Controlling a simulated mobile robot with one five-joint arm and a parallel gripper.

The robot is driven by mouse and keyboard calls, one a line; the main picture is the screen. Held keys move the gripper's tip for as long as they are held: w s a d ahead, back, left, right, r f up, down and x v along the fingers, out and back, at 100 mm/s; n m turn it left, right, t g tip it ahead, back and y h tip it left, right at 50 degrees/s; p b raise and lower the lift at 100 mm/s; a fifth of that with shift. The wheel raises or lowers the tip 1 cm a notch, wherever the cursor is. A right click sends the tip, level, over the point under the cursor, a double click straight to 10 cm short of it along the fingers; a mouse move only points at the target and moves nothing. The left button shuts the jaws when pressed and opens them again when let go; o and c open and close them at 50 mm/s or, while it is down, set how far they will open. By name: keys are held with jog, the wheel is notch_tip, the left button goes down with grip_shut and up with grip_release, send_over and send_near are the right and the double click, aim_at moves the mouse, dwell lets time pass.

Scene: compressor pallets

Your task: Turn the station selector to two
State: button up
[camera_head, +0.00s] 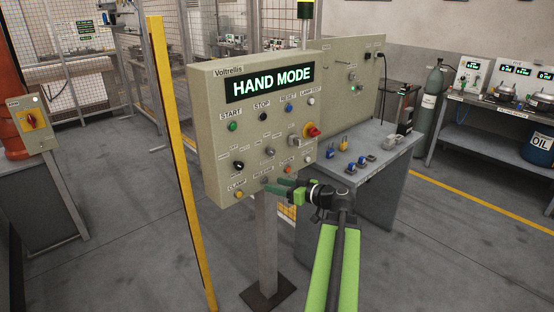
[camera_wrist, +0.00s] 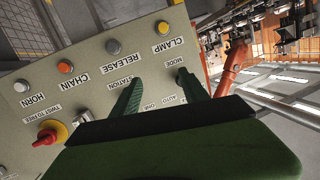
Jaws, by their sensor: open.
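The beige control panel (camera_head: 215,120) has a lit HAND MODE display. The station selector (camera_head: 269,152) is a dark grey knob in the middle row, right of the black mode selector (camera_head: 239,165); its pointing direction is too small to tell. My gripper (camera_head: 272,184) is open and empty at the panel's lower edge, below the station selector in the picture. In the upside-down wrist view, my gripper's fingers (camera_wrist: 158,76) spread over the STATION and MODE labels. I cannot make out the station knob there, probably hidden behind a finger. Contact cannot be told.
The red emergency stop (camera_head: 312,131) sits right of the selectors. Clamp (camera_wrist: 163,28), release (camera_wrist: 113,46), chain (camera_wrist: 65,67) and horn (camera_wrist: 20,87) buttons line the lower row. A yellow post (camera_head: 178,150) stands left; a table with padlocks (camera_head: 385,141) stands right.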

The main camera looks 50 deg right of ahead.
aim_at(273, 153)
jog(key=s+d+r+t+h, duration=0.2)
jog(key=s+d+r+h, duration=0.15)
jog(key=s+d, duration=0.45)
jog(key=shift+m, duration=0.4)
jog(key=w, duration=0.6)
jog(key=w+d, duration=0.1)
jog(key=w, duration=1.1)
jog(key=shift+w+d+r, duration=0.15)
jog(key=shift+d+r, duration=0.05)
jog(key=shift+d, duration=0.1)
